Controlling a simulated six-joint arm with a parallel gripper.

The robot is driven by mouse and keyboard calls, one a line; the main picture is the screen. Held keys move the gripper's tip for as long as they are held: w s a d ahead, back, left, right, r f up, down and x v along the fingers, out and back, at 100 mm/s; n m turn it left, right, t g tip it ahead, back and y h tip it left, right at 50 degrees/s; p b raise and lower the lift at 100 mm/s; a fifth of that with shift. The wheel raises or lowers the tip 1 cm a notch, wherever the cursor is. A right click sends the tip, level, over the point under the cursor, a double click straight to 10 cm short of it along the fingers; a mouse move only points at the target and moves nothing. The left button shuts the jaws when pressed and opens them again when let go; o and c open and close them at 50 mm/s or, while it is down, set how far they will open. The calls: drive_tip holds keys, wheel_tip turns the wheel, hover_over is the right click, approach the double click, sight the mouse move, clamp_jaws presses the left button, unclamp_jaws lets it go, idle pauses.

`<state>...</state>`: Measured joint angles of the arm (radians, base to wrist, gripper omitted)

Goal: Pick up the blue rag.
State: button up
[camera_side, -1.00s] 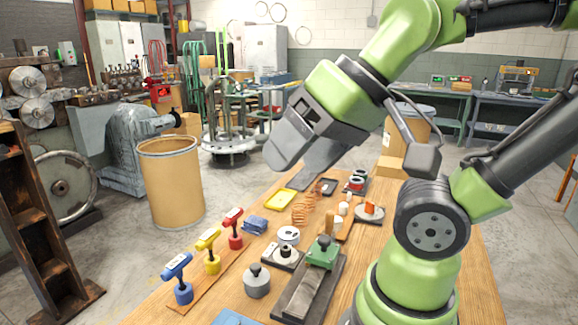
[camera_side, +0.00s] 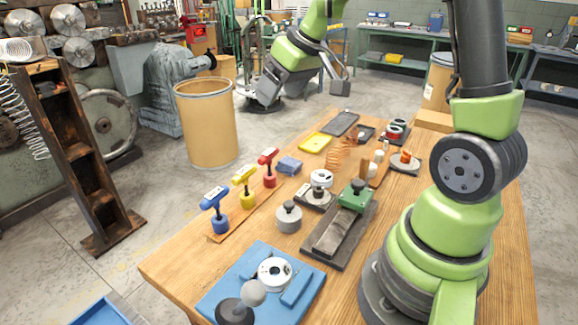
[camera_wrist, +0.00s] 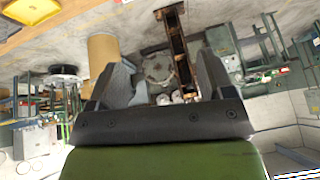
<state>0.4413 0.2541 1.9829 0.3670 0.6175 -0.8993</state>
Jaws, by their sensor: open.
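The blue rag (camera_side: 289,166) is a small folded blue bundle lying on the wooden table in the side view, right of the red-handled tool. My gripper (camera_side: 268,92) is raised beyond the table's far left side, well apart from the rag. In the wrist view my gripper (camera_wrist: 162,70) shows two spread dark fingers with nothing between them. I do not see the rag in the wrist view.
Blue, yellow and red-handled tools (camera_side: 243,187) stand left of the rag. A yellow tray (camera_side: 316,142) lies behind it, copper coils (camera_side: 341,154) to its right. A round white-topped part (camera_side: 321,179) sits close by. A tan drum (camera_side: 207,125) stands beside the table.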

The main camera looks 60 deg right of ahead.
drive_tip(key=w+d+f, duration=0.2)
drive_tip(key=d+f, duration=0.4)
drive_tip(key=f, duration=0.1)
drive_tip(key=n+g, duration=0.1)
approach(289, 161)
drive_tip(key=f, duration=0.1)
drive_tip(key=w+f, duration=0.1)
drive_tip(key=f, duration=0.1)
drive_tip(key=shift+w+a+h, duration=0.1)
drive_tip(key=shift+a+h, duration=0.05)
drive_tip(key=shift+h, duration=0.25)
drive_tip(key=shift+x, duration=3.1)
drive_tip(key=shift+a, duration=0.2)
drive_tip(key=c, duration=1.1)
drive_tip(key=shift+r, duration=0.1)
